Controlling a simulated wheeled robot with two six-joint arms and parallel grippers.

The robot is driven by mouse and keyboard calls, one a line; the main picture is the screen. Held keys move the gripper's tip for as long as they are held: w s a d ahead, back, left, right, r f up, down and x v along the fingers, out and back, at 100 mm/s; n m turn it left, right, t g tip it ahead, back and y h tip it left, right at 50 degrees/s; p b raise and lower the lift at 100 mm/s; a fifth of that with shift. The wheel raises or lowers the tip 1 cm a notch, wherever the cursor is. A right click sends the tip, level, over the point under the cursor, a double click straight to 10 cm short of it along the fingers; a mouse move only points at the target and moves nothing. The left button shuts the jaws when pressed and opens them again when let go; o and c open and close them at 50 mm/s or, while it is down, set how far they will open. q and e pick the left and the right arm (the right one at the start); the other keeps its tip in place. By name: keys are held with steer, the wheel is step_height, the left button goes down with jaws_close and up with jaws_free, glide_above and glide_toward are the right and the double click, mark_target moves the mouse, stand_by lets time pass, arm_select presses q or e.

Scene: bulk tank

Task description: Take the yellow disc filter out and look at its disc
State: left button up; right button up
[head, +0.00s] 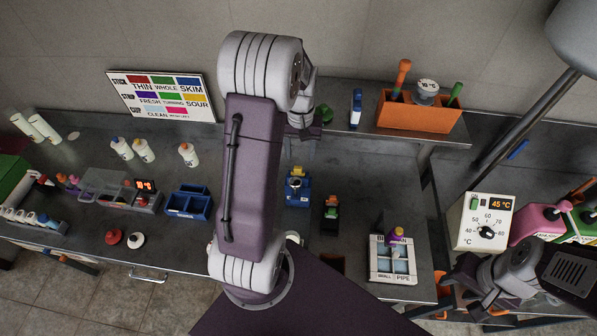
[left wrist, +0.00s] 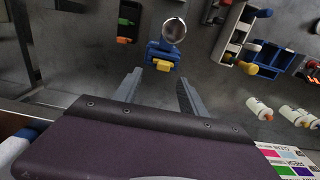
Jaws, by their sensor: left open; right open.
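A yellow piece (head: 297,171), which I take for the disc filter's tab, shows at the back of a blue stand (head: 298,198) in mid-table. In the left wrist view the yellow piece (left wrist: 162,65) sits low on the blue stand (left wrist: 155,50), beside a round silver part (left wrist: 174,30). No disc face can be made out. My left gripper (left wrist: 162,92) is open and empty, its fingers pointing toward the stand but apart from it. My right gripper (head: 468,280) is open at the lower right.
A green-and-black item (head: 330,212) stands right of the blue stand, a blue compartment box (head: 188,203) left. A white rack (head: 393,262) is near the front edge. An orange bin (head: 418,113) and a colour chart (head: 160,95) are at the back.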

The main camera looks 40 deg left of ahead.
mark_target(298, 167)
arm_select(q)
steer(key=shift+w+a+f, duration=0.15)
steer(key=shift+f, duration=0.4)
steer(key=shift+s+f+p, duration=0.2)
steer(key=shift+f+p, duration=0.1)
steer(key=shift+p, duration=0.05)
steer(key=f, duration=0.1)
steer(key=f+p, duration=0.1)
steer(key=f, duration=0.2)
steer(key=shift+s, duration=0.35)
steer(key=shift+w+a+f, duration=0.1)
steer(key=shift+w+f, duration=0.1)
steer(key=shift+f, duration=0.1)
steer(key=shift+s+r, duration=0.1)
jaws_close()
